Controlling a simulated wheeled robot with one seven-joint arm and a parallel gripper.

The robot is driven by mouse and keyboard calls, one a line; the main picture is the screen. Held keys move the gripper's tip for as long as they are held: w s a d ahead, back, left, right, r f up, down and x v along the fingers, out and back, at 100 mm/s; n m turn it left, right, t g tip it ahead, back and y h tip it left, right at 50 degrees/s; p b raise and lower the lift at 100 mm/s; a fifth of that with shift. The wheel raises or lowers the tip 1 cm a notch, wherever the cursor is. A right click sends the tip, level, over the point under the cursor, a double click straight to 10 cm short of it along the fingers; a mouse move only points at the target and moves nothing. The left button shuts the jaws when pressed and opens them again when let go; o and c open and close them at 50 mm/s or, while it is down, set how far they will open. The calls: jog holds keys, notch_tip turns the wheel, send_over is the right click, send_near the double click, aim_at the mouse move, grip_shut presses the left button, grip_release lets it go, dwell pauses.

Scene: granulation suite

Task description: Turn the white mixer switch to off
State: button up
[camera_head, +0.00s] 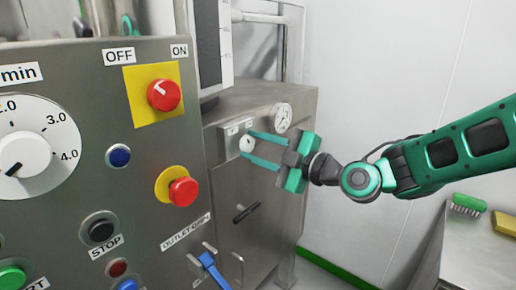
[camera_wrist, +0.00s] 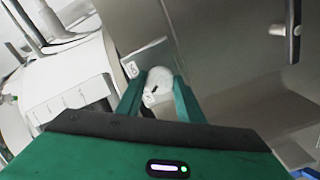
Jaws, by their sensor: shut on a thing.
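The white mixer switch (camera_head: 246,144) is a small round knob on a light plate (camera_head: 231,135) on the front of the steel cabinet behind the large panel. My gripper (camera_head: 252,150) reaches in from the right, with one finger above the knob and one below it. In the wrist view the white knob (camera_wrist: 158,80) sits between the tips of my two green fingers (camera_wrist: 157,92), which are shut on it. A dark mark shows on the knob's face. The small labels on the plate are too small to read for certain.
The large steel panel in front carries a red switch (camera_head: 163,95) on a yellow plate marked OFF and ON, a red button (camera_head: 183,191) and a white dial (camera_head: 22,152). A gauge (camera_head: 281,117) and a black handle (camera_head: 246,212) are on the cabinet. A side table (camera_head: 480,245) stands right.

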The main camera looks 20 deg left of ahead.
jog(key=shift+f, duration=0.1)
jog(key=o, duration=1.1)
jog(key=shift+d, duration=0.1)
jog(key=v, duration=1)
jog(key=shift+s+d, duration=0.15)
jog(key=shift+d, duration=0.15)
jog(key=shift+f, duration=0.1)
